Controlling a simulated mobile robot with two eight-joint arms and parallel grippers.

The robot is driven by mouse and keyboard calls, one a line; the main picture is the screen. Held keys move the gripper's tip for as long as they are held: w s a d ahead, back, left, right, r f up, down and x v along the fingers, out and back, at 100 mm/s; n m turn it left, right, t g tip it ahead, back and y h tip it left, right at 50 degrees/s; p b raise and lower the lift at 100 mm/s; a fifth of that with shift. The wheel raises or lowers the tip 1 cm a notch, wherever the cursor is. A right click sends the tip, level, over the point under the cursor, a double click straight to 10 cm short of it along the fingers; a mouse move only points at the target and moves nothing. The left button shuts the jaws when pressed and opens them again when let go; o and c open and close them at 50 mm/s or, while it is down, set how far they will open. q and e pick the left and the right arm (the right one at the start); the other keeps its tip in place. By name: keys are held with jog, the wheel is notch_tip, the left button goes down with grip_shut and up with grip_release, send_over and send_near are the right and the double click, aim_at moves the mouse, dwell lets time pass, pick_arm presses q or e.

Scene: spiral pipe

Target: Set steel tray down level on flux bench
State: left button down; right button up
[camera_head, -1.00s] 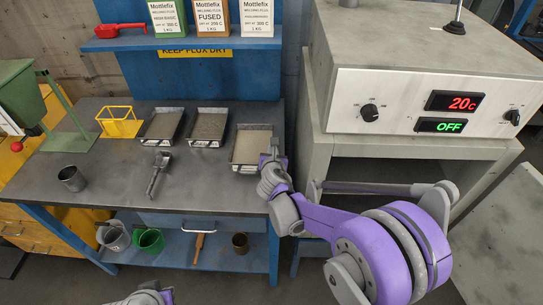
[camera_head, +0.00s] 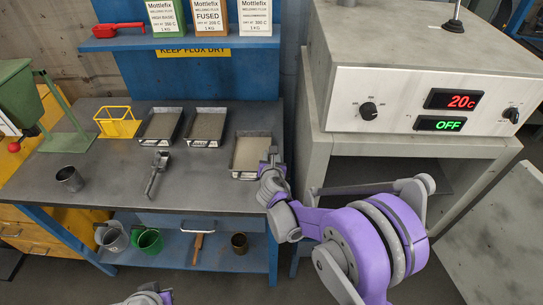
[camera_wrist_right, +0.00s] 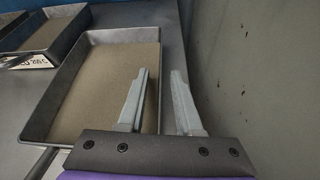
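The steel tray (camera_head: 235,173) with a layer of tan granules sits level at the right end of the dark flux bench (camera_head: 110,185), and seems to rest on it. In the right wrist view the tray (camera_wrist_right: 103,37) shows from above. My right gripper (camera_head: 269,160) is at its right side. In the right wrist view my right gripper (camera_wrist_right: 161,75) is open, one finger inside the tray and one outside, straddling the side wall with gaps visible. Part of my left arm shows at the bottom edge of the head view; its fingers (camera_head: 155,292) are too cut off to read.
Two similar filled trays (camera_head: 160,124) (camera_head: 207,125) stand left of it. The grey oven (camera_head: 420,90) stands close on the right. Bench front is clear.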

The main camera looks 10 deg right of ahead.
jog(key=shift+r, duration=0.25)
jog(key=v, duration=1.2)
jog(key=shift+f, duration=0.1)
jog(key=s+d+m+g, duration=0.4)
jog(key=s+d+m, duration=0.2)
jog(key=s+m, duration=0.7)
jog(key=s+a+f+m+g+y, duration=0.1)
jog(key=s+m+g, duration=0.1)
jog(key=s+m, duration=0.4)
jog(key=s+a+f+m+g+y, duration=0.1)
jog(key=s+m, duration=0.5)
jog(key=m, duration=0.6)
jog(key=shift+s+a+f+m+g+y, duration=0.3)
jog(key=shift+s+f+g+y, duration=0.1)
jog(key=shift+f+g+y, duration=0.15)
